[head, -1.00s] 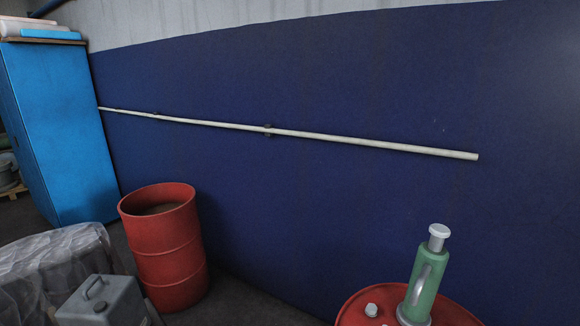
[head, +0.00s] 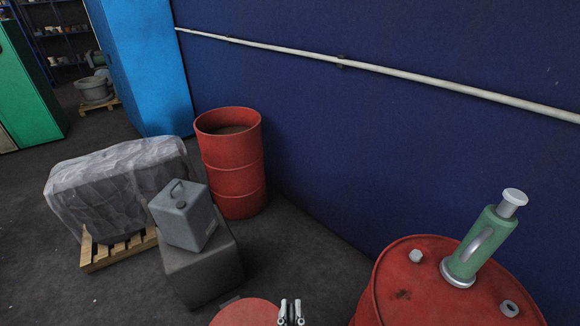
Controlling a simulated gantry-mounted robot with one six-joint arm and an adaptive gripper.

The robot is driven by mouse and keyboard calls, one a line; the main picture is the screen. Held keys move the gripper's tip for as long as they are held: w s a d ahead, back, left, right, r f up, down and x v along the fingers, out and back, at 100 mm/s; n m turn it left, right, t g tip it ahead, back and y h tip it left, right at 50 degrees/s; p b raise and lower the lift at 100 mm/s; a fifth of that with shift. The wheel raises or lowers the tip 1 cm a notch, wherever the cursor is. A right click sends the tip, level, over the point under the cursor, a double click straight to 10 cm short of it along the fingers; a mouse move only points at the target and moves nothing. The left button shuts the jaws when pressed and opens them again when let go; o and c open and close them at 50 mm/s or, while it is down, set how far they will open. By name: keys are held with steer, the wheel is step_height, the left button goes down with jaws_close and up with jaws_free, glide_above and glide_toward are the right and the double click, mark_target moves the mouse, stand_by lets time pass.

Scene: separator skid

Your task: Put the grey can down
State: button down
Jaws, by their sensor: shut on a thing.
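A grey can (head: 186,216) with a handle on top stands on a dark grey box (head: 208,275) in the head view, left of the middle. My gripper (head: 291,303) shows only as two pale fingertips at the bottom edge, to the right of and below the can in the picture. There is clear space between this can and the fingertips. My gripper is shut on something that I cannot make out. The rest of the gripper is out of view.
An open red drum (head: 235,180) stands behind the can by the blue wall. A wrapped load (head: 115,185) sits on a pallet at left. A red drum (head: 400,285) at right bears a green cylinder (head: 482,246). A red round top (head: 246,313) is beside my gripper.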

steer(key=r+p, duration=0.3)
steer(key=p, duration=0.1)
steer(key=s+r+p, duration=0.1)
steer(key=r+p, duration=0.2)
steer(key=p, duration=0.2)
steer(key=r+p, duration=0.3)
steer(key=p, duration=0.2)
steer(key=shift+s+d, duration=0.15)
steer(key=p, duration=0.1)
steer(key=r+p, duration=0.1)
steer(key=shift+s+a+p, duration=0.2)
steer(key=shift+s+p, duration=0.1)
steer(key=shift+a+f, duration=0.1)
steer(key=shift+f, duration=0.1)
